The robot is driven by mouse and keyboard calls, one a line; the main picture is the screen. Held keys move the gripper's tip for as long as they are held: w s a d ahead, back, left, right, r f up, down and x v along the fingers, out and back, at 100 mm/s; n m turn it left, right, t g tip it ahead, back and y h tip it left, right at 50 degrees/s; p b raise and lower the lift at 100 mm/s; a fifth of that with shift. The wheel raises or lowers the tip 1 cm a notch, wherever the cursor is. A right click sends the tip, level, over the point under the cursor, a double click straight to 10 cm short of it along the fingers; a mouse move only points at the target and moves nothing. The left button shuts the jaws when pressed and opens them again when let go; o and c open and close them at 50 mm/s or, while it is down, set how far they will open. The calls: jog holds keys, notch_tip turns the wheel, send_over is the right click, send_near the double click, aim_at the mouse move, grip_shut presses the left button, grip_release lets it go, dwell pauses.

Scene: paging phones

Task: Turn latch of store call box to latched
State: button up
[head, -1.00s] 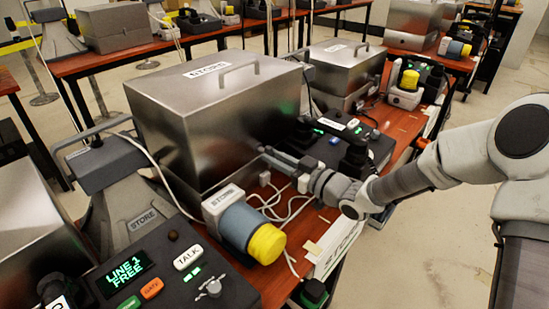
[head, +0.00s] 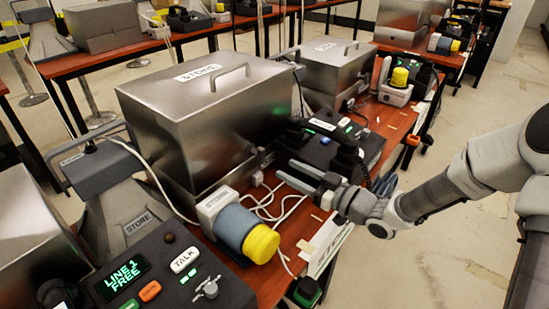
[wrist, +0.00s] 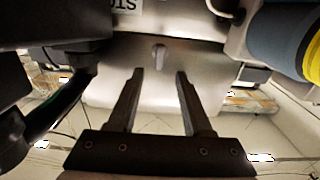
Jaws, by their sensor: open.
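The store call box is a large brushed-metal box (head: 180,137) with a handle and a STORE label on top, at centre left in the head view. Its front face (wrist: 110,90) fills the upper middle of the wrist view. The latch (wrist: 159,56) is a small grey lever on that face, pointing along the picture's vertical. My gripper (head: 285,170) is in front of the box, beside its right end in the head view. In the wrist view my gripper (wrist: 160,73) is open and empty, its fingertips either side of the latch's line and seemingly short of it.
White cables (head: 270,205) lie on the table below my gripper. A black phone console (head: 330,145) stands behind it. Open floor lies right.

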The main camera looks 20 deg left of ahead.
jog(key=p+v, duration=0.1)
jog(key=v, duration=0.8)
jog(key=shift+d+p, duration=0.25)
jog(key=shift+p, duration=0.05)
jog(key=shift+s, duration=0.1)
